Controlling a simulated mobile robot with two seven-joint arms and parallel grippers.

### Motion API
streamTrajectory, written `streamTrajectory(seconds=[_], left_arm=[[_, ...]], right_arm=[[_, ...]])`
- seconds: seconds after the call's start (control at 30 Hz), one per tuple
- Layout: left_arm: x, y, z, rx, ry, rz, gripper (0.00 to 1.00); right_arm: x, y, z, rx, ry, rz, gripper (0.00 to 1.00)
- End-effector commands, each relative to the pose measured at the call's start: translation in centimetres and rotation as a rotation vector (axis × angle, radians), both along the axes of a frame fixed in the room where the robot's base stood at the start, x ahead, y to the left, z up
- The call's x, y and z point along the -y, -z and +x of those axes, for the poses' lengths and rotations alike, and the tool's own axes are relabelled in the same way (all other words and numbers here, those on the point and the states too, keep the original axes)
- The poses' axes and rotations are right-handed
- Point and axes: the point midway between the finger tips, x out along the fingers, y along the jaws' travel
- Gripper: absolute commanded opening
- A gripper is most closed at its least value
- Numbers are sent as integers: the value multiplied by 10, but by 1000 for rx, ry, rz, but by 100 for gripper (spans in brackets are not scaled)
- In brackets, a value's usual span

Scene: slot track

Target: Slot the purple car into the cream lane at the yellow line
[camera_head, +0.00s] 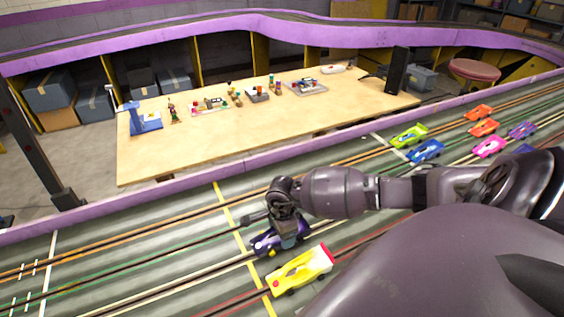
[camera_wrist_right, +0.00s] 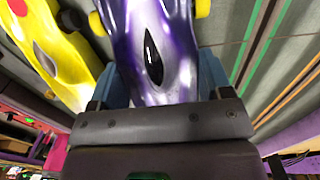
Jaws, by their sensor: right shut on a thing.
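The purple car (camera_head: 265,243) is under my right gripper (camera_head: 284,222) near the yellow line (camera_head: 228,215) that crosses the track. The gripper is shut on the car, with a finger on each side of its body in the wrist view. The car (camera_wrist_right: 155,30) is purple with a silver-white pattern and a dark cockpit. The cream lane (camera_head: 200,276) runs toward the car's near side. My gripper hides part of the car, and I cannot tell whether its underside touches the slot. My left gripper is not in view.
A yellow car (camera_head: 300,268) stands close beside the purple car, on its near side. Several other cars, including a green one (camera_head: 409,136) and a blue one (camera_head: 426,151), stand farther right. A purple barrier (camera_head: 200,190) separates the track from a wooden table (camera_head: 200,150).

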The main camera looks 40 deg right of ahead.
Motion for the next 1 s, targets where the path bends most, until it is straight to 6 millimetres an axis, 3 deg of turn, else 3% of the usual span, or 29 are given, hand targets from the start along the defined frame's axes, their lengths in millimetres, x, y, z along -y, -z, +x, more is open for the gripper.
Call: streamTrajectory(seconds=[1.0], left_arm=[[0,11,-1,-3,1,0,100]], right_arm=[[0,10,1,1,0,0,44]])
